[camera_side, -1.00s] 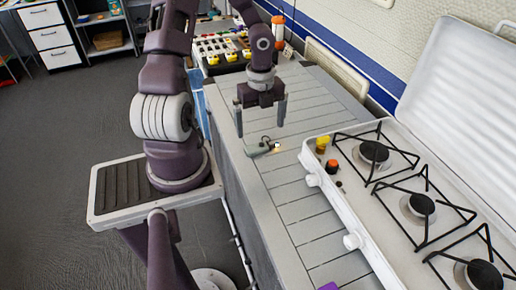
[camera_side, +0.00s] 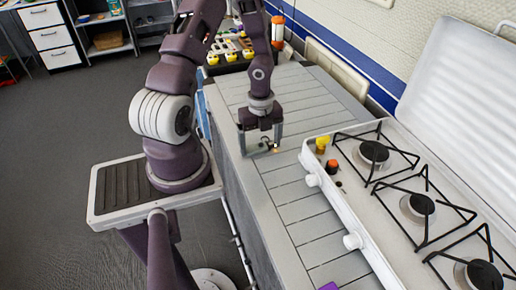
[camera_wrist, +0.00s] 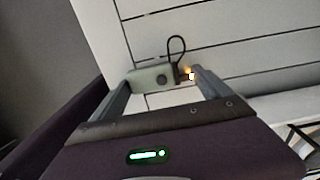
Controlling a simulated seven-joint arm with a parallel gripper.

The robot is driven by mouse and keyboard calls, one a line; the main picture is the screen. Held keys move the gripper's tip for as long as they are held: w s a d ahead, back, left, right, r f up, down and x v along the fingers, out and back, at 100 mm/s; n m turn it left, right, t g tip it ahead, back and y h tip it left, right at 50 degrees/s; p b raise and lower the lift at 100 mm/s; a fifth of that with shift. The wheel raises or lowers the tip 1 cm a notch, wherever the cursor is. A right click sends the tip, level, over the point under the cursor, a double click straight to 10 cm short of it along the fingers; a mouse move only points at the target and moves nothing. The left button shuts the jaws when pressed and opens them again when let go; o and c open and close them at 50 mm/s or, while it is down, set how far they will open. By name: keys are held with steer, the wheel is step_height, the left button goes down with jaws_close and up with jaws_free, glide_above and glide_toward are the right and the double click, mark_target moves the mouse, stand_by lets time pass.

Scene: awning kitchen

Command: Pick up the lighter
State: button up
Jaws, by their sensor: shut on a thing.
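The lighter (camera_wrist: 151,79) has a pale grey-green body, a dark loop and a small bright tip at its right end. It is at counter level between my two fingers, near the counter's left edge, and also shows small in the side view (camera_side: 259,149). My gripper (camera_side: 261,151) points down over it. In the wrist view, my gripper (camera_wrist: 163,82) is shut on the lighter lengthwise, with the left finger at the body end and the right finger at the bright tip. Whether the lighter touches the counter cannot be told.
The slatted grey counter (camera_side: 305,205) is clear in front of my gripper. A white stove (camera_side: 345,215) with black grates and an open lid stands to the right. Yellow (camera_side: 322,144) and orange-black (camera_side: 332,166) small items sit on its near corner. A crowded tray (camera_side: 228,50) lies behind.

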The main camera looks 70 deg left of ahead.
mark_target(263, 144)
step_height(263, 144, up, 10)
steer(key=w+d+r, duration=0.4)
steer(key=w+d, duration=0.4)
steer(key=w, duration=0.2)
steer(key=w+d+r, duration=0.4)
steer(key=w+d, duration=0.5)
steer(key=w, duration=0.1)
steer(key=shift+m, duration=0.4)
steer(key=shift+s+a+f, duration=0.1)
steer(key=shift+s+f, duration=0.05)
steer(key=shift+f, duration=1.55)
steer(key=shift+s+a+f, duration=0.1)
steer(key=shift+f, duration=1.6)
step_height(263, 144, up, 7)
